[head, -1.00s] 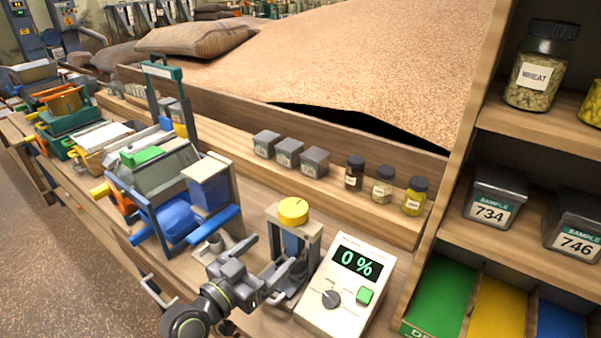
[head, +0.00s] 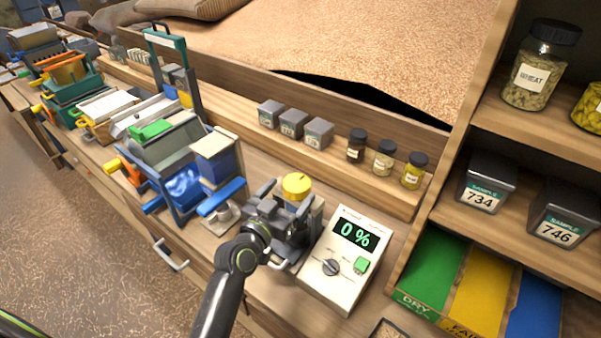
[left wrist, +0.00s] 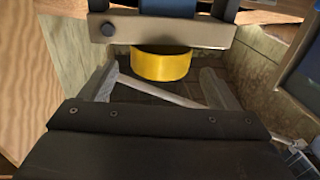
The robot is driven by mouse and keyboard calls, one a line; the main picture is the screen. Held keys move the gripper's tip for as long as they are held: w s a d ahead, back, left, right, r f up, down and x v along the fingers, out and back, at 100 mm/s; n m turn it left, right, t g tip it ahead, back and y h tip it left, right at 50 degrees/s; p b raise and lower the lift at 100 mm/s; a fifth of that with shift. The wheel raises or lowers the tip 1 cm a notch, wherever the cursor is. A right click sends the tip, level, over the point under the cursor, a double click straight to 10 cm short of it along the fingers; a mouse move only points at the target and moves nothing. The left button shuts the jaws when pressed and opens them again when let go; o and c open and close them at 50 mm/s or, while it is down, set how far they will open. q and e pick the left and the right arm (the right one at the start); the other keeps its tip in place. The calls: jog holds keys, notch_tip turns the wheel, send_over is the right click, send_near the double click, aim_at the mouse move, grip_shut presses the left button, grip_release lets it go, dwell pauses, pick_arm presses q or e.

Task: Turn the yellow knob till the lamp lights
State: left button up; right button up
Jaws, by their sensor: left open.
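The yellow knob (head: 296,184) sits on top of a small stand in the head view. It also shows in the left wrist view (left wrist: 161,66), just beyond the fingertips. My left gripper (head: 285,199) is open at the near side of the knob, one finger towards each side. A white meter (head: 347,255) beside the stand reads 0 %. I cannot make out a lit lamp. My right gripper is not in view.
A blue hopper device (head: 185,185) stands left of the stand. Small grey boxes (head: 292,123) and jars (head: 384,158) line the ledge behind. A shelf with green (head: 432,268), yellow and blue bins is at the right.

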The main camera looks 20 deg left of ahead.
aim_at(305, 182)
pick_arm(q)
jog(key=shift+p+x, duration=0.65)
jog(key=shift+x, duration=2.5)
